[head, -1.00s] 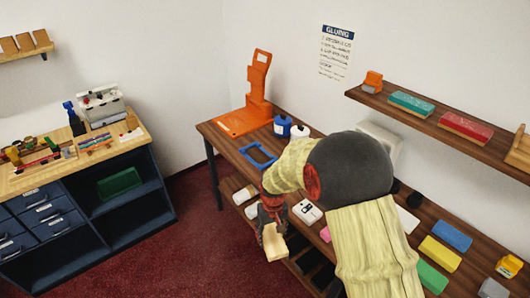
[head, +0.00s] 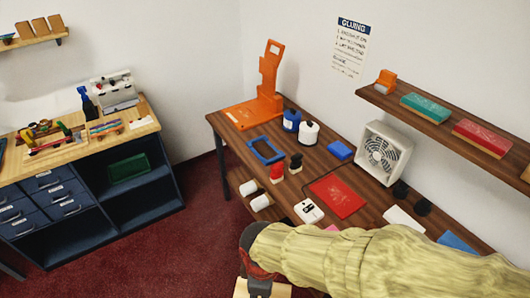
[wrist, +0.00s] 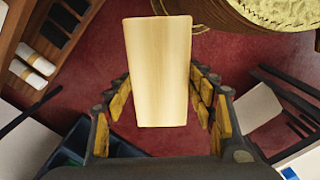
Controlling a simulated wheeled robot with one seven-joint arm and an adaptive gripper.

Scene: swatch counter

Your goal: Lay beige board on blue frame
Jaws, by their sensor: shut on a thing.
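The beige board (wrist: 158,70) is a pale wooden slab in the wrist view, held between the padded fingers of my gripper (wrist: 160,110). In the head view the board (head: 262,290) shows only partly at the bottom edge, below my gripper (head: 258,284), in front of the counter and over the floor. The blue frame (head: 266,151) lies flat on the brown counter, beyond and above my gripper in the picture, apart from the board. Its inside looks dark and empty.
Around the frame on the counter (head: 225,128) stand an orange stand (head: 268,85), blue and white bottles (head: 309,132), and red and black small bottles (head: 277,172). A white fan (head: 383,150), a red board (head: 337,196) and a white device (head: 308,211) are farther right.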

